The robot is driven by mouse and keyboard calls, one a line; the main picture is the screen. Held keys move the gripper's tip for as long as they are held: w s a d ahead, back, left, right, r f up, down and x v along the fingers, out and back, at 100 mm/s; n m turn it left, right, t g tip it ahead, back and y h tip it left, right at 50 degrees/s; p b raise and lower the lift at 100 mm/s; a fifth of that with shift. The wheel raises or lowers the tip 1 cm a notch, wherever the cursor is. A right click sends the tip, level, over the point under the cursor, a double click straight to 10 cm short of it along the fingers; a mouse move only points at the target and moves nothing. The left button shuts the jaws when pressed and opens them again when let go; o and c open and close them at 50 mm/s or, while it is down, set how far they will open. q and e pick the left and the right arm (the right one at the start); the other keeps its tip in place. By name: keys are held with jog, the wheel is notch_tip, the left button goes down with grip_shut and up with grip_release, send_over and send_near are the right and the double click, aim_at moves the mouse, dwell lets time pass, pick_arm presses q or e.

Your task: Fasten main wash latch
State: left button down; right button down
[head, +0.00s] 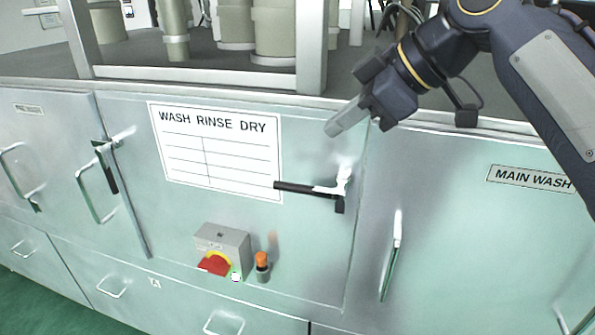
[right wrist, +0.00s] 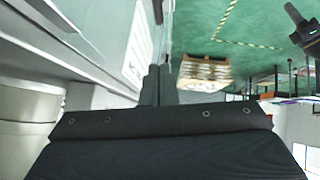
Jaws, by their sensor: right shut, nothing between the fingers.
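The main wash latch (head: 310,189) is a black-handled lever on a pale metal pivot. It sits at the right edge of the panel with the wash/rinse/dry sign, beside the main wash door (head: 450,240). Its handle lies nearly level and points left from the pivot. My right gripper (head: 335,127) is above the latch, apart from it, in front of the panel's upper edge. Its fingers are together and empty. In the right wrist view the closed fingers (right wrist: 160,85) show beside the metal panel front; the latch is not clear there. My left gripper is not in view.
A red rotary switch (head: 215,264) and an orange-topped button (head: 262,261) stick out below the sign. A vertical door handle (head: 391,258) stands right of the latch. Another black-handled latch (head: 105,166) is at the left. A loaded pallet (right wrist: 205,72) stands on the green floor.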

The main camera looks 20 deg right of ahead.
send_over(286, 183)
jog(key=s+d, duration=0.1)
jog(key=s, duration=0.1)
notch_tip(286, 183, down, 7)
jog(key=f, duration=0.2)
jog(key=shift+d+f, duration=0.35)
jog(key=shift+f, duration=0.05)
jog(key=shift+d+f, duration=0.1)
jog(key=shift+f, duration=0.5)
